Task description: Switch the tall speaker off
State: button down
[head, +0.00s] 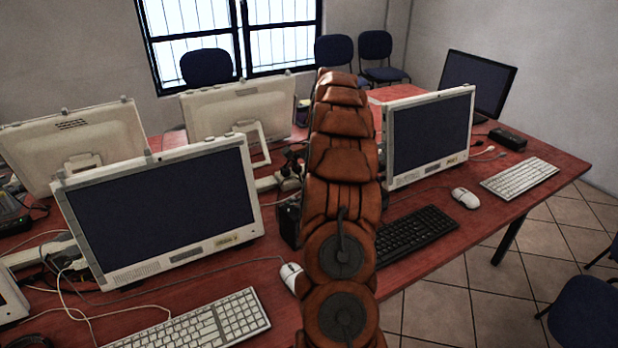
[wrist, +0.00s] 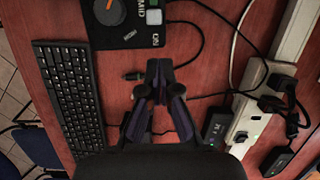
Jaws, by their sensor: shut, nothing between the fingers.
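In the head view my arm hides the gripper.
A black keyboard (wrist: 70,95) lies left of my gripper. A white power strip (wrist: 252,118) with black plugs and loose cables lies to the right. Monitors (head: 160,208) (head: 430,135) stand on both sides of my arm. A white mouse (head: 291,277) lies close to it.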

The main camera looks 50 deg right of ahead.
aim_at(292, 197)
jog(key=shift+w+a+r, duration=0.1)
jog(key=shift+w+a, duration=0.05)
jog(key=shift+a, duration=0.55)
jog(key=shift+w+a+r, duration=0.1)
jog(key=shift+w+a, duration=0.05)
jog(key=shift+a, duration=0.5)
jog(key=shift+a+f, duration=0.1)
jog(key=shift+a, duration=0.05)
jog(key=shift+a, duration=0.1)
jog(key=shift+w+a, duration=0.25)
jog(key=shift+a, duration=0.85)
jog(key=shift+d, duration=0.15)
